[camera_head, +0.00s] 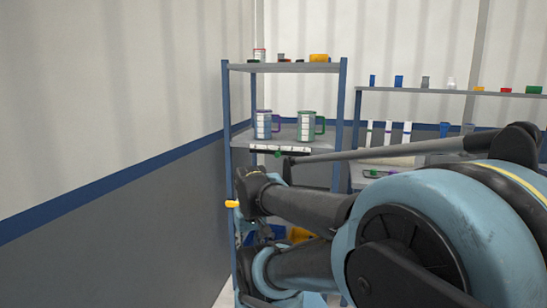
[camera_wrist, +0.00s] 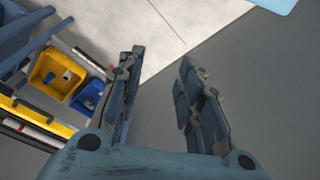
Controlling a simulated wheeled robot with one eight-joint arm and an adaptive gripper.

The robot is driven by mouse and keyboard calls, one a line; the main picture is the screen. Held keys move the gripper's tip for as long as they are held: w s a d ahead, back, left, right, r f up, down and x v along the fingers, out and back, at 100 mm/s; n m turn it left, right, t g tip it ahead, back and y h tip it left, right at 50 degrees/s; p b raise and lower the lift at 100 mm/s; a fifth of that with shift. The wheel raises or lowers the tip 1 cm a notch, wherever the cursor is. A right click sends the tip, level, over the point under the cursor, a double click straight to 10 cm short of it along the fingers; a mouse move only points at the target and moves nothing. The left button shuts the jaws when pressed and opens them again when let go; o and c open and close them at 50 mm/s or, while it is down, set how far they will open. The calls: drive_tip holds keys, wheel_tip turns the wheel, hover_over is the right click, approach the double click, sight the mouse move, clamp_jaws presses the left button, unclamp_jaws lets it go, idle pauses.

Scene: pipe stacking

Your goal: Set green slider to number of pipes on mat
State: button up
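A white strip with marks (camera_head: 296,149) runs along the front edge of the middle shelf on the near rack. A small green piece (camera_head: 278,154), which looks like the green slider, sits at this strip, left of its middle. My gripper (camera_wrist: 158,82) is open and empty in the wrist view, with its two fingers spread over bare floor. In the head view my arm reaches toward the near rack, below the strip, and its fingers are hard to make out. A light blue patch (camera_wrist: 276,4) at the top of the wrist view may be the mat. No pipes on it can be seen.
A yellow bin (camera_wrist: 44,88) and a blue bin (camera_wrist: 88,104) are left of my fingers. A second rack (camera_head: 420,91) stands at right. My arm hides the lower shelves.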

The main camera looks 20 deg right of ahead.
drive_tip(key=shift+o, duration=0.8)
drive_tip(key=shift+w, duration=0.15)
drive_tip(key=shift+o, duration=0.4)
drive_tip(key=shift+s+r, duration=0.2)
drive_tip(key=shift+s, duration=0.1)
drive_tip(key=n+t+h, duration=0.1)
drive_tip(key=n+h, duration=0.1)
drive_tip(key=h, duration=1.6)
approach(277, 155)
drive_tip(key=w+d, duration=0.1)
drive_tip(key=d, duration=0.5)
drive_tip(key=w+d, duration=0.1)
drive_tip(key=d, duration=0.3)
drive_tip(key=shift+w+d+f, duration=0.1)
drive_tip(key=shift+w, duration=0.2)
